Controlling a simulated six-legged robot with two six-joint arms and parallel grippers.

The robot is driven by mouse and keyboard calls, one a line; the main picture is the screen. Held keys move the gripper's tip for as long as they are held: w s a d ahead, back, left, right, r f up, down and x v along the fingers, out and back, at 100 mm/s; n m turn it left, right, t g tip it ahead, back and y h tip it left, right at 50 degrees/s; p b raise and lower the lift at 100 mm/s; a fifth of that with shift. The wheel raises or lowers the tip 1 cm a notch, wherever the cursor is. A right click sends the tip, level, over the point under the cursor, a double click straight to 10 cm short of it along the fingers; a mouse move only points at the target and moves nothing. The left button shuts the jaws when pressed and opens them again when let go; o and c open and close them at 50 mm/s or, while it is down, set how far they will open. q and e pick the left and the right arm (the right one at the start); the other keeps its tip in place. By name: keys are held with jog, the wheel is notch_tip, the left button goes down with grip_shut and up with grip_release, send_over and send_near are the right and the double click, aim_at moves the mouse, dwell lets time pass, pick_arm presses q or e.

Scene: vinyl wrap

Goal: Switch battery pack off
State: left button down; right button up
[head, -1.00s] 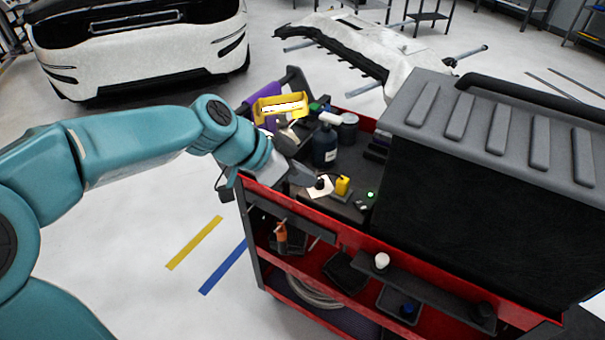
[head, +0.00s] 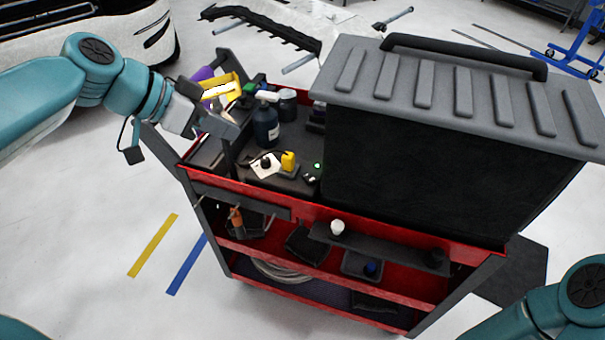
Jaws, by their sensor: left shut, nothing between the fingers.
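The battery pack (head: 292,183) appears to be the dark, low box on the cart's top tray, with a yellow plug-like piece (head: 288,162) on it and a small green light at its right end. A switch is too small to make out. My left gripper (head: 229,130) is shut and empty, above the left part of the tray. It is left of the pack and apart from it. My right arm shows at the lower right, but its gripper is out of view.
A dark spray bottle (head: 266,128) stands behind the pack, with a yellow bin (head: 220,88) further left. A large black case with a grey lid (head: 440,85) fills the cart's right side. The red cart (head: 310,211) has lower shelves holding several items.

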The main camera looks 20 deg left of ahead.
pick_arm(q)
jog(key=shift+d+f, duration=0.1)
send_over(311, 182)
jog(key=a, duration=0.2)
jog(key=f, duration=0.9)
jog(key=s+f, duration=0.1)
jog(key=f, duration=0.4)
jog(key=shift+d, duration=0.1)
notch_tip(311, 182, down, 3)
jog(key=shift+d+r+b, duration=0.15)
jog(key=shift+b, duration=0.25)
jog(key=shift+s+f, duration=0.15)
jog(key=shift+f, duration=0.4)
jog(key=b, duration=0.1)
jog(key=f+b, duration=0.1)
jog(key=b, duration=0.1)
jog(key=shift+s+d+f+m+t+y, duration=0.2)
jog(key=shift+m+t+y, duration=0.1)
jog(key=shift+y, duration=0.1)
jog(key=shift+r+p, duration=0.35)
jog(key=shift+f, duration=0.1)
jog(key=shift+w+a, duration=0.15)
jog(key=shift+a, duration=0.05)
